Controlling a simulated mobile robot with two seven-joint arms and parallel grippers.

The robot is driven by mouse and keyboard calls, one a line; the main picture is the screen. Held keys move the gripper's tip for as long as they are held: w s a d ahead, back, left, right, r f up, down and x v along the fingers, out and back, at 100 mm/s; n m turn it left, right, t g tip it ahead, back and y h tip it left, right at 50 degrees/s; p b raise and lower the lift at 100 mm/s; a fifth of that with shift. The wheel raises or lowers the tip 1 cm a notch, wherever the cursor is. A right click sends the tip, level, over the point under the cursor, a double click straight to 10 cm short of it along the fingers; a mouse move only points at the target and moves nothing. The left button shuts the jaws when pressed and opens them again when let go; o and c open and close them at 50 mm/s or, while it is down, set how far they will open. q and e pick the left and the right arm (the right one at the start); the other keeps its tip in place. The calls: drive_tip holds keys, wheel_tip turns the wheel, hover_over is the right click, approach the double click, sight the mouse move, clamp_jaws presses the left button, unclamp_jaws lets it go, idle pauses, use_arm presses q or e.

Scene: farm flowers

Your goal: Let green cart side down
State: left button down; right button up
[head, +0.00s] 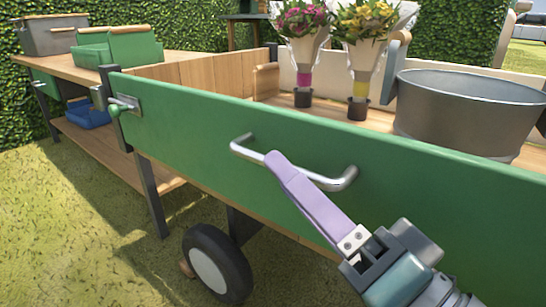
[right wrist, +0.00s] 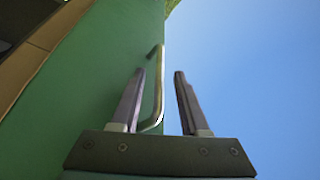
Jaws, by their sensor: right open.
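The green cart side (head: 200,125) stands upright along the cart's front edge. A bent metal handle (head: 320,180) is fixed to its outer face. A latch with a green knob (head: 115,109) sits at its left end. My right gripper (head: 274,161) is at the handle, its lilac fingers overlapping the bar in the head view. In the right wrist view the handle (right wrist: 159,80) runs between the two open fingers, closer to the left one, with the green side (right wrist: 95,85) to the left. My left gripper is not in view.
In the cart stand two wrapped bouquets (head: 303,50) and a grey metal tub (head: 465,108). A cart wheel (head: 217,262) is below. At the left a wooden table (head: 35,61) holds a green crate (head: 135,48) and a grey bin (head: 48,36). Open grass lies at the lower left.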

drive_tip(key=shift+b+x, duration=0.65)
drive_tip(key=shift+x, duration=1.6)
drive_tip(key=shift+f, duration=0.1)
clamp_jaws()
